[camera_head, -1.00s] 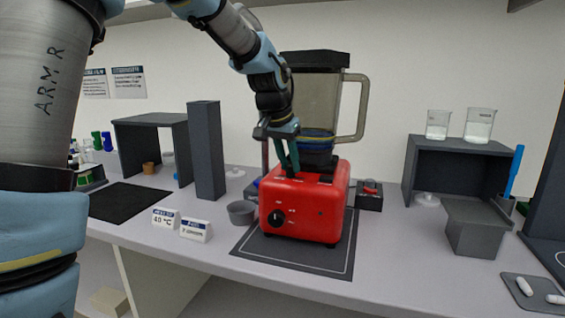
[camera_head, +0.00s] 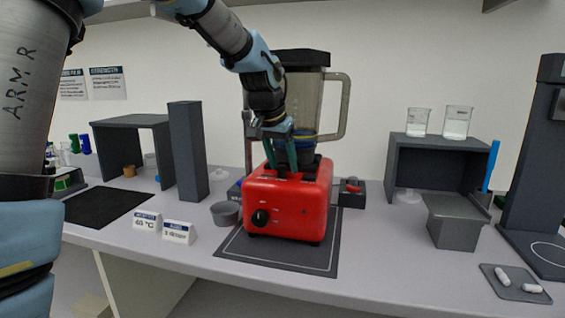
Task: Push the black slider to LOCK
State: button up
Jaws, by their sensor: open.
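A red blender base (camera_head: 290,207) stands on a dark mat (camera_head: 230,246) with a white outline. A clear jug (camera_head: 304,100) with a black lid and a handle on its right sits on the base. A black round knob (camera_head: 261,217) is on the base's front. My gripper (camera_head: 281,168) points down, open, with its teal fingers at the top of the red base, in front of the jug's lower part. Dark parts show on the base's top around the fingertips. I cannot tell which is the black slider, nor read a LOCK mark. Contact is unclear.
A grey bowl (camera_head: 225,213) and two small label signs (camera_head: 178,232) stand left of the base. A tall dark block (camera_head: 187,150) stands behind them. A box with a red button (camera_head: 352,192) is at right. A dark shelf (camera_head: 432,165) holds two beakers.

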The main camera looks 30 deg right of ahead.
jog(key=b+v, duration=0.2)
jog(key=v, duration=0.8)
jog(key=shift+r, duration=0.4)
jog(key=shift+s+a, duration=0.1)
jog(key=shift+a, duration=0.05)
jog(key=w+a+f+n+y, duration=0.1)
jog(key=w+a+f+n, duration=0.15)
jog(key=a+f, duration=0.55)
jog(key=w+a+f+n+y, duration=0.1)
jog(key=a+f+n, duration=0.3)
jog(key=a, duration=0.6)
jog(key=s+a+f+n, duration=0.2)
jog(key=s+a+f, duration=0.2)
jog(key=a, duration=0.5)
jog(key=s+a+f+n+y, duration=0.1)
jog(key=s+a+f+n, duration=0.1)
jog(key=s+a+f, duration=0.3)
jog(key=a+f, duration=0.3)
jog(key=a, duration=0.1)
jog(key=shift+f+g+y, duration=0.3)
jog(key=shift+f+g, duration=0.1)
